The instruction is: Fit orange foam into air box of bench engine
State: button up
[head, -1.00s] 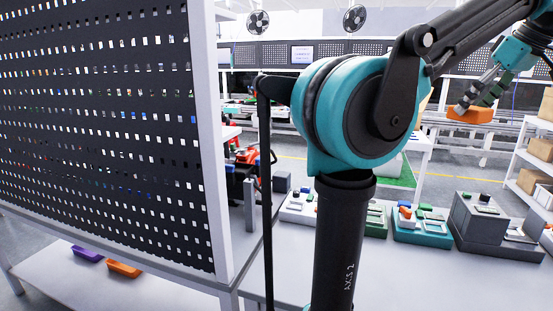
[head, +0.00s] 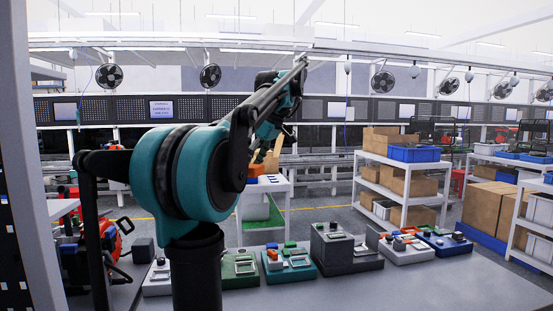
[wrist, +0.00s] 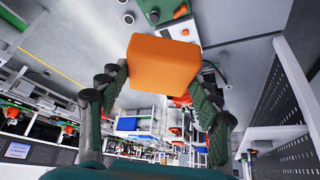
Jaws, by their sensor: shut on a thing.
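The orange foam is a rounded block (wrist: 165,62) in the upper middle of the wrist view. My gripper (wrist: 162,78) is shut on it, with one dark ribbed finger against each side. A red and black machine (head: 105,238) with a dark hose, perhaps the bench engine, stands at the left, partly behind my arm. Its air box cannot be made out.
A grey bench (head: 430,285) runs across the front, with several small device units (head: 345,247) along its far edge. Its front right is clear. Beyond stand white shelves with boxes (head: 410,183) and a conveyor line. A dark perforated panel (wrist: 290,95) is at the wrist view's right.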

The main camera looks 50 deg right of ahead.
jog(key=w+a+f+n+y, duration=0.15)
jog(key=w+a+f, duration=0.25)
jog(key=w+a, duration=0.55)
jog(key=w+a+f+n, duration=0.25)
jog(key=w+a, duration=0.45)
jog(key=w, duration=0.5)
jog(key=w+a+f+n+g+y, duration=0.1)
jog(key=w+a+f, duration=0.15)
jog(key=a, duration=0.65)
jog(key=w+a+f+n, duration=0.15)
jog(key=w+a, duration=0.25)
jog(key=a, duration=0.5)
jog(key=w+a+f+g+y, duration=0.1)
jog(key=w+a+f, duration=0.2)
jog(key=a, duration=0.6)
jog(key=shift+h, duration=0.25)
jog(key=shift+w+f, duration=0.2)
jog(key=shift+f, duration=4.25)
jog(key=shift+d, duration=0.1)
jog(key=o, duration=1)
jog(key=shift+f, duration=0.1)
jog(key=shift+v, duration=4)
